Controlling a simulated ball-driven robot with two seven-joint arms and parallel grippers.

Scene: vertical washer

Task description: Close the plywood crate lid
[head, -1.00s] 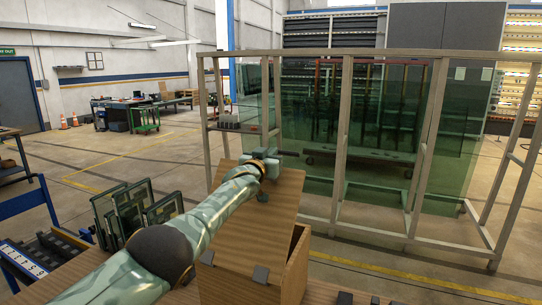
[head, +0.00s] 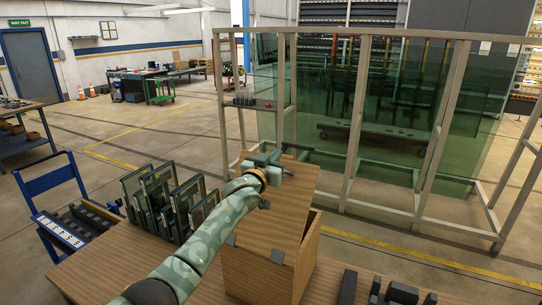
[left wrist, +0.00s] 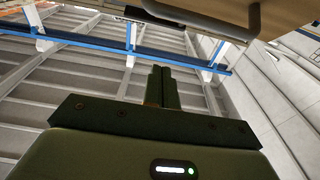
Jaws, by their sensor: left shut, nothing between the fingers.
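The plywood crate (head: 308,260) stands on the wooden table in the head view. Its lid (head: 282,212) is raised at a tilt on dark hinges (head: 277,256) at the near side, with a gap to the crate's right wall. A dark handle (head: 298,147) shows at the lid's far top edge. My left gripper (head: 272,158) is at that top edge, beside the handle; whether it touches the lid is unclear. In the left wrist view its fingers (left wrist: 163,88) are shut and empty, with the lid's wood (left wrist: 285,48) at upper right. My right gripper is not in view.
Several framed panels (head: 165,200) stand on the table left of the crate. Small dark blocks (head: 400,294) lie at its front right. A blue cart (head: 55,205) is at the left. A metal rack with green glass (head: 350,120) stands behind the crate.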

